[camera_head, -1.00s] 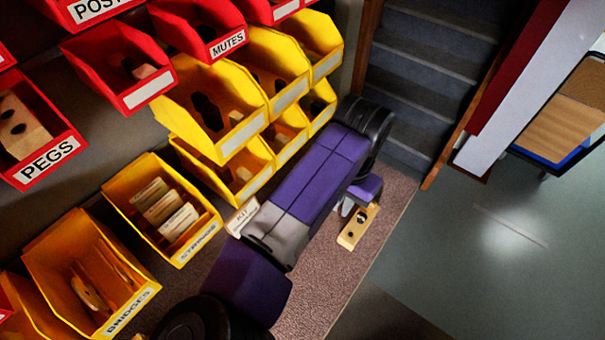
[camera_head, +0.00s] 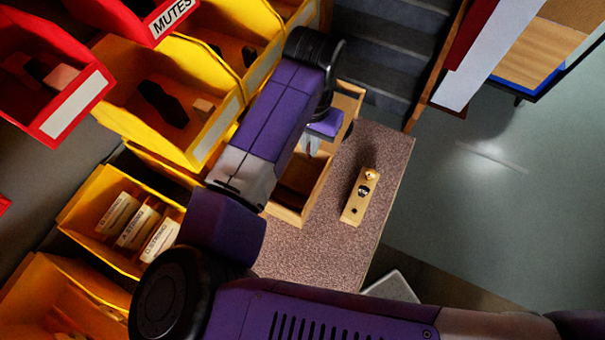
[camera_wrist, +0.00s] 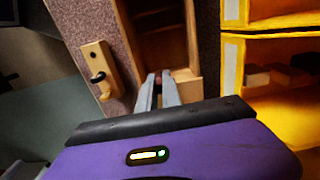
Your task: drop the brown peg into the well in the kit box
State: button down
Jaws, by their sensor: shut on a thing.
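My gripper (camera_wrist: 160,80) is shut on the brown peg (camera_wrist: 158,76), of which only a small dark reddish end shows between the fingertips in the wrist view. The kit box (camera_wrist: 120,22) is an open wooden box with a darker inside; in the head view its front wall (camera_head: 320,188) shows beside my arm. The gripper (camera_head: 312,147) is over or at the box, but its height above it is unclear. A pale wooden block (camera_wrist: 187,86) is just right of the fingertips; I cannot tell whether it holds the well. My arm hides much of the box in the head view.
A light wooden block (camera_head: 352,208) with dark holes and fittings lies on the speckled bench top (camera_head: 385,165), apart from the box. Yellow bins (camera_head: 118,222) stand left of my arm. The bench's right edge drops to the floor.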

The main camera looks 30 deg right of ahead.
notch_tip(320, 180, down, 2)
jog(key=shift+f+b, duration=0.15)
jog(key=shift+b, duration=0.5)
jog(key=c, duration=1.5)
grip_release()
jog(key=shift+o, duration=0.2)
jog(key=shift+r, duration=3.95)
